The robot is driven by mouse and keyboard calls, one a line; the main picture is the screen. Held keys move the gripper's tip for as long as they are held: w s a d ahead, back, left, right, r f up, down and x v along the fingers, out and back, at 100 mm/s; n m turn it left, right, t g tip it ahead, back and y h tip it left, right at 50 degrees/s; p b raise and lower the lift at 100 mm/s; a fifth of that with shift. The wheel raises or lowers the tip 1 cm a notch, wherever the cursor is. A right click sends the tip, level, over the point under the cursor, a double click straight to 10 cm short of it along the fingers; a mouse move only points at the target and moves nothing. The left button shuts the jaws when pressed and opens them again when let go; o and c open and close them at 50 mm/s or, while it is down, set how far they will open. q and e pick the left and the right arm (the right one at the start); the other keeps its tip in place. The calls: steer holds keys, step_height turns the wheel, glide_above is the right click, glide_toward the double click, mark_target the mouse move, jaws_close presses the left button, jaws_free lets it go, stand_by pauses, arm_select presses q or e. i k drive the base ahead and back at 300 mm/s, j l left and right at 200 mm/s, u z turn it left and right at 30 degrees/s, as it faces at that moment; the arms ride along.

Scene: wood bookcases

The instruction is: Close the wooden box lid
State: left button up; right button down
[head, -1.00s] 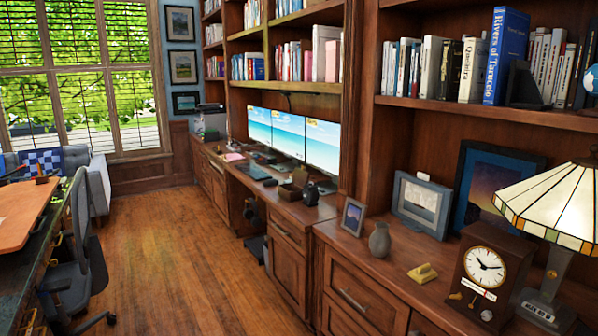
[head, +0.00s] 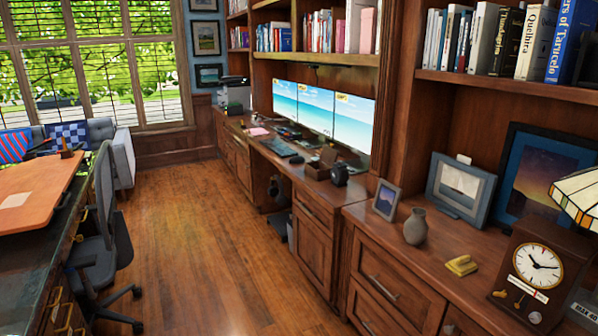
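A small brown wooden box (head: 316,171) sits on the far desk counter, in front of the right-hand monitor. A raised piece at its back looks like an open lid (head: 328,155), but it is small and I cannot tell for sure. A dark round object (head: 340,175) stands just right of the box. Neither of my grippers is in view.
A wood floor aisle (head: 200,250) runs clear along the counter. An office chair (head: 103,235) and a desk with an orange-brown board (head: 38,190) stand at the left. A vase (head: 415,226), a yellow object (head: 461,265) and a clock (head: 538,267) stand on the near counter.

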mark_target(329, 156)
steer(key=i+j+u, duration=0.3)
steer(key=i, duration=0.65)
steer(key=i+u, duration=0.25)
steer(key=i, duration=0.7)
